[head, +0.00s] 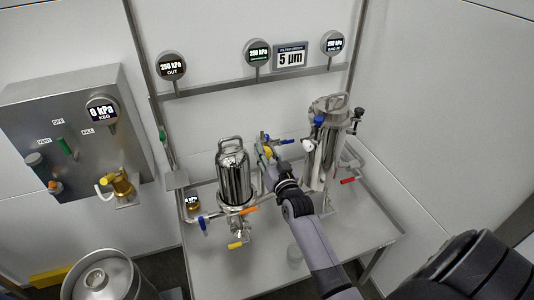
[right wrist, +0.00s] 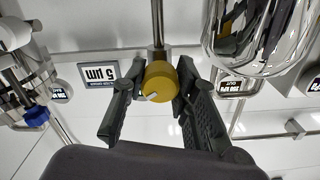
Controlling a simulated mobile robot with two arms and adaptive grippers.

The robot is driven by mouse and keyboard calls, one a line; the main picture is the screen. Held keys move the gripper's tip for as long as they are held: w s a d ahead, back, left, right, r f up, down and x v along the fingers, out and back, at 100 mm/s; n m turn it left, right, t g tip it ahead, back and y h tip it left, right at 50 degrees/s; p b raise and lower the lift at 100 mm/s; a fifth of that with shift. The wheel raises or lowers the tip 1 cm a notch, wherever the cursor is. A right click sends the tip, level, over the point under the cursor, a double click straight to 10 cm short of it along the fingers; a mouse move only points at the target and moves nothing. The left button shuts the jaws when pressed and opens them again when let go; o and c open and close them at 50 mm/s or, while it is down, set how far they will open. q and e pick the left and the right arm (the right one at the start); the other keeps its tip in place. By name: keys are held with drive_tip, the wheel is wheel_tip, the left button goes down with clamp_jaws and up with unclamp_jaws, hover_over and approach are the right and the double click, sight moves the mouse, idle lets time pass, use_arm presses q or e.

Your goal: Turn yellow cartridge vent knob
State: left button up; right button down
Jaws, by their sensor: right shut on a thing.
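The yellow cartridge vent knob (right wrist: 161,83) is a round knob in the middle of the right wrist view, on the end of a thin metal stem. It also shows small and partly covered in the head view (head: 268,152). My right gripper (right wrist: 161,75) is shut on it, one finger on each side. In the head view my right gripper (head: 267,166) reaches between the two steel filter housings, and its fingers are too small to see clearly. My left gripper is not in view.
A shiny steel housing (head: 233,176) stands to the left of my arm and a taller one (head: 325,150) to the right. Blue, orange and red valve handles stick out around them. Gauges hang on a rail (head: 220,87) behind. The bench front (head: 240,275) is mostly clear.

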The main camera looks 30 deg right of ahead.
drive_tip(key=c, duration=1.2)
unclamp_jaws()
drive_tip(key=shift+c, duration=0.2)
drive_tip(key=v, duration=1.2)
